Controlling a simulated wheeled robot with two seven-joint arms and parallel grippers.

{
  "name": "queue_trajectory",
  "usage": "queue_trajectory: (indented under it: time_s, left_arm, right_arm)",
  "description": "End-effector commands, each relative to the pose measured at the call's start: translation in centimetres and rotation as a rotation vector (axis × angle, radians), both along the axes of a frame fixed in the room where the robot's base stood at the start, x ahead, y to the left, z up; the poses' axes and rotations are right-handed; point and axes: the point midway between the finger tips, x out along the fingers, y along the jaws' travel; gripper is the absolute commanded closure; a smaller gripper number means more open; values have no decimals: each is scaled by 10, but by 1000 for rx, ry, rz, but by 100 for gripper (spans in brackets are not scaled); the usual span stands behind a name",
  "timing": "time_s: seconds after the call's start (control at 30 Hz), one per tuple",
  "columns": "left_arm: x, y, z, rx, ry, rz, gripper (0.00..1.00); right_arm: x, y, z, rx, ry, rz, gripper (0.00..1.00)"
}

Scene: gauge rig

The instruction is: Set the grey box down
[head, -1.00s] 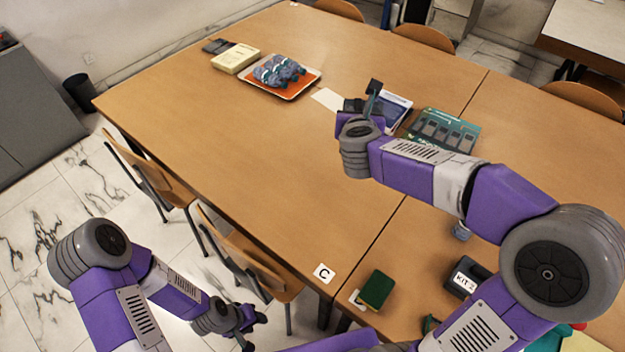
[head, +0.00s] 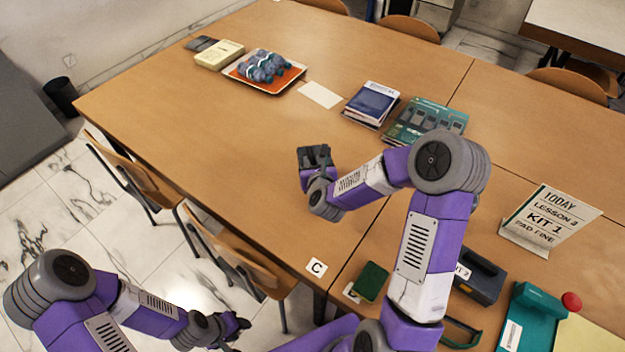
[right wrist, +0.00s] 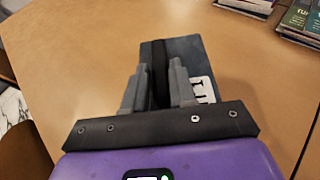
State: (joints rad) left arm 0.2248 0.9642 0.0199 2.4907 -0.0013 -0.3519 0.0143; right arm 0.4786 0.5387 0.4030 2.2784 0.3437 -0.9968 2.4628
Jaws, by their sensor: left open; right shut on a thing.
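The grey box (right wrist: 190,55) is between the fingers of my right gripper (right wrist: 160,88) in the right wrist view. It has a dark band and a white label, partly hidden by a finger. In the head view the box (head: 315,155) appears as a small dark block at my right gripper (head: 318,172), over the open middle of the table. I cannot tell whether its underside touches the tabletop. My left gripper (head: 236,326) is open and low at the front, off the table beside the chairs.
A blank white card (head: 320,95), books (head: 372,105) and an orange tray (head: 240,76) lie farther back. Bare tabletop surrounds the box.

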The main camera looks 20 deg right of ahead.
Motion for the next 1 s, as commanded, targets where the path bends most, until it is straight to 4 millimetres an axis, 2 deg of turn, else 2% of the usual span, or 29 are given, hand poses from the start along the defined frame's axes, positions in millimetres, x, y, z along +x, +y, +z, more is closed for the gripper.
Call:
queue_trajectory:
  time_s: [0.03, 0.27, 0.5, 0.83, 0.87, 1.0]
  left_arm:
    - [0, 0, -4, 0, 0, 0, 57]
    - [0, 0, -8, 0, 0, 0, 57]
    - [0, 0, -17, 0, 0, 0, 57]
    - [0, 0, -19, 0, 0, 0, 57]
    - [0, 0, -19, 0, 0, 0, 57]
    - [0, 0, -18, 0, 0, 0, 57]
  right_arm:
    - [1, 0, -10, -1, -3, -1, 100]
    - [1, 0, -27, -2, -5, -2, 100]
    - [1, 0, -58, -2, -4, -1, 100]
    - [1, 0, -59, -3, -5, -1, 100]
    - [0, 0, -61, -1, -1, -2, 73]
    - [0, 0, -60, -1, -1, -2, 52]
